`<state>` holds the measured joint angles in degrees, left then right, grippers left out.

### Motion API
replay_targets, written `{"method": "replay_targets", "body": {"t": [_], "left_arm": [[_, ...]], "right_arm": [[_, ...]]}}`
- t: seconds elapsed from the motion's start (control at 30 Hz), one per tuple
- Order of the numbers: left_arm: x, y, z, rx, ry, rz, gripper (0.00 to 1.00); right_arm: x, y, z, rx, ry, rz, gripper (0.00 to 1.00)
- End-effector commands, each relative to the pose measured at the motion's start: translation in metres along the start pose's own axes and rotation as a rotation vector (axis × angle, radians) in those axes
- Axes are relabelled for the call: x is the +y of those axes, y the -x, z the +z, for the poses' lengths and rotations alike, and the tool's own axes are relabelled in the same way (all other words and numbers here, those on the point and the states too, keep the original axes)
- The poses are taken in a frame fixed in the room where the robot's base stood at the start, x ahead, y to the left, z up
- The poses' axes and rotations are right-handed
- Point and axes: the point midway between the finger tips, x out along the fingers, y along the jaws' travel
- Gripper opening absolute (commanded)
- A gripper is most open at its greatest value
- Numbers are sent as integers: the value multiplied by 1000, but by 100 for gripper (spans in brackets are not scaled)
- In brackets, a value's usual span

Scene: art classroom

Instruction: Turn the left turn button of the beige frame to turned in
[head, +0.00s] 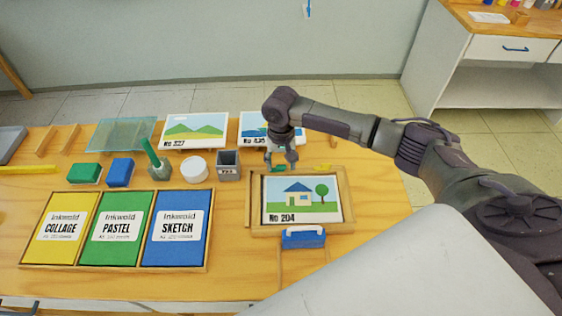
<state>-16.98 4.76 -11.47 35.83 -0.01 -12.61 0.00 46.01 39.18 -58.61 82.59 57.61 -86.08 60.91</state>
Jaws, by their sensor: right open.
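The beige frame (346,205) lies flat on the table, holding a picture of a house and tree marked No 204. A small green piece, seemingly the left turn button (277,169), sits at the frame's far edge, left of centre. A small yellow piece (322,168) sits on the same edge further right. My right gripper (281,163) points down with open fingers over the green piece. The fingers partly hide it, and I cannot tell whether they touch it or which way it is turned. My left gripper is not in view.
Left are yellow, green and blue packs in a tray (208,232).

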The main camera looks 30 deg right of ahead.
Motion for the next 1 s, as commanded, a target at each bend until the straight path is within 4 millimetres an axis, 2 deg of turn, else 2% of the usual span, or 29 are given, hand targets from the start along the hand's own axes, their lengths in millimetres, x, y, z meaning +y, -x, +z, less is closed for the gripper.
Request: {"method": "replay_targets", "body": {"t": [0.33, 0.67, 1.0], "left_arm": [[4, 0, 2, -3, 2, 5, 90], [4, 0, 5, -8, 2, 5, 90], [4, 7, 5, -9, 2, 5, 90]], "right_arm": [[0, -4, 0, 0, 1, -1, 55], [0, -3, 0, 0, 0, -1, 0], [0, -1, 0, -1, 41, -1, 0]]}}
